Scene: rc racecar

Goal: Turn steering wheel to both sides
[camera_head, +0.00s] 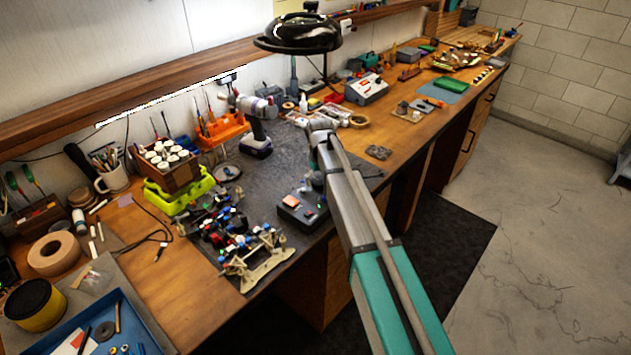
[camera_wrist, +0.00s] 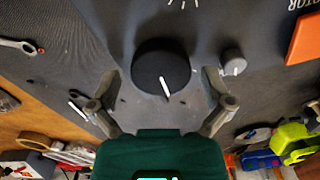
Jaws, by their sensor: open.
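In the wrist view a round black knob (camera_wrist: 161,67) with a white pointer line sits on a dark grey panel (camera_wrist: 95,50). It appears to be the steering wheel. My gripper (camera_wrist: 160,88) is open, with one finger on each side of the knob; I cannot tell whether they touch it. In the head view the dark control box (camera_head: 290,214) with an orange patch lies near the bench's front edge.
A smaller grey knob (camera_wrist: 233,62) and an orange patch (camera_wrist: 304,38) are right of the big knob. A drill (camera_head: 257,143), an orange tool rack (camera_head: 222,130) and a yellow-green tray (camera_head: 180,197) stand behind. A black lamp (camera_head: 298,34) hangs above. Open floor lies right.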

